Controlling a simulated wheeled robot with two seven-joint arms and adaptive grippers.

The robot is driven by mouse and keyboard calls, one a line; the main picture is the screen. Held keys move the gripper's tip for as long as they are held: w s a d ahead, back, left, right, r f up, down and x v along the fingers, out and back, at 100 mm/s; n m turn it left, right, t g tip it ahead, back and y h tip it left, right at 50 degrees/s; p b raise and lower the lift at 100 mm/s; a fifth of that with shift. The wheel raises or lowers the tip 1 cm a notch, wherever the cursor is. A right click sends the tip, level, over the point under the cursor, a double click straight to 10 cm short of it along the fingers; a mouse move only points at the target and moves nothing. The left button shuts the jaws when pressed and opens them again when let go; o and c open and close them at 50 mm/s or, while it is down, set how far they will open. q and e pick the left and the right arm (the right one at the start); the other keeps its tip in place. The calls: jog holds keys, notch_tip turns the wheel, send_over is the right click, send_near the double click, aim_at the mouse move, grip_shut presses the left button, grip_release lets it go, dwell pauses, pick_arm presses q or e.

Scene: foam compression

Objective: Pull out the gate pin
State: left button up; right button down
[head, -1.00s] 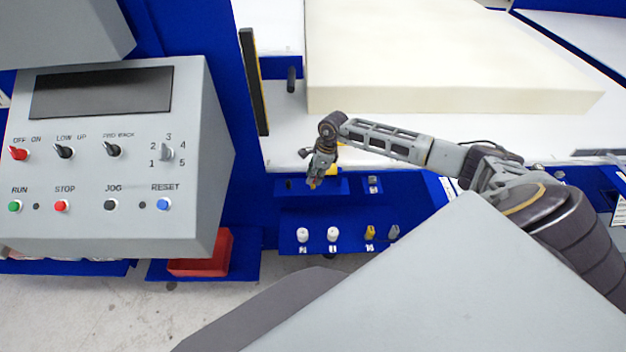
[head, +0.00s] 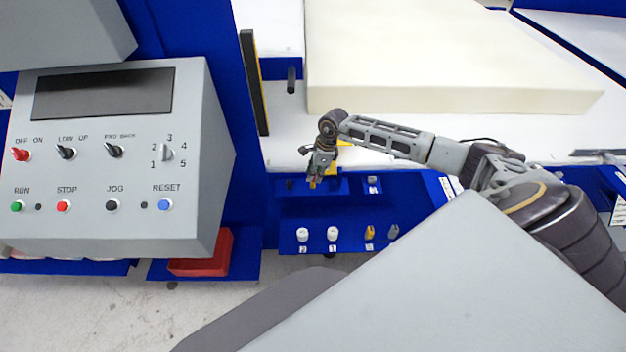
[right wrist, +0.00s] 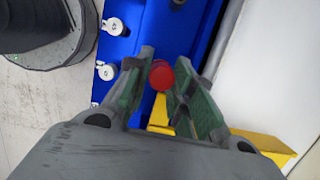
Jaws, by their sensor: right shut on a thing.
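The gate pin shows in the right wrist view as a round red head (right wrist: 161,76) between the green finger pads of my right gripper (right wrist: 165,66). The gripper is shut on it. A yellow bracket (right wrist: 250,142) lies just beyond and beside the fingers. In the head view my right gripper (head: 314,178) points down at the front edge of the machine, over a blue ledge. The pin is too small and hidden there to make out. My left gripper is in neither view.
A thick cream foam block (head: 430,60) lies on the white table behind my right arm. A grey control panel (head: 110,225) stands at left. Below the gripper, a blue shelf (head: 350,243) carries white, yellow and grey small parts. A red box (head: 205,255) sits below the panel.

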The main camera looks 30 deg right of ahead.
jog(key=shift+a+p+v, duration=0.25)
jog(key=shift+p+v, duration=0.25)
jog(key=shift+v, duration=0.6)
dwell(1.1)
jog(key=shift+w+r+p, duration=0.15)
jog(key=shift+r+p, duration=1)
jog(key=shift+r, duration=1.3)
